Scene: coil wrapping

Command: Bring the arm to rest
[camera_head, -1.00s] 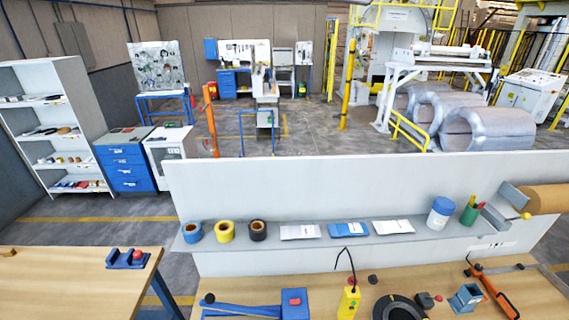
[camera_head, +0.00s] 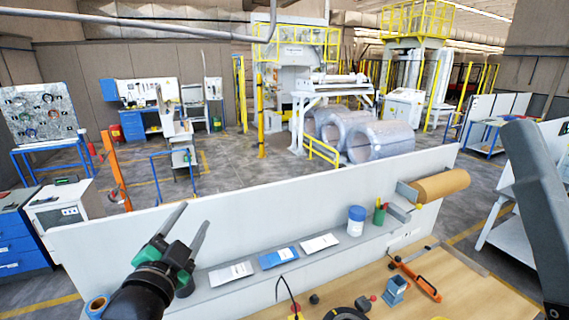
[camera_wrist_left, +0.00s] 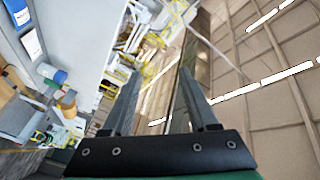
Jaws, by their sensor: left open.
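My left gripper (camera_head: 186,230) is raised at the lower left of the head view, in front of the white partition and its shelf. Its two fingers are spread apart and point up and away. In the left wrist view the fingers (camera_wrist_left: 155,95) are open with nothing between them. A grey arm link of mine (camera_head: 540,210) stands at the right edge of the head view. My right gripper does not show.
The white partition (camera_head: 110,235) carries a shelf with packets, a white-blue tub (camera_head: 356,220) and a green cup (camera_head: 380,214). A brown paper roll (camera_head: 441,186) sits at its right end. The wooden bench (camera_head: 470,296) holds an orange tool (camera_head: 416,278) and a blue block (camera_head: 396,290).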

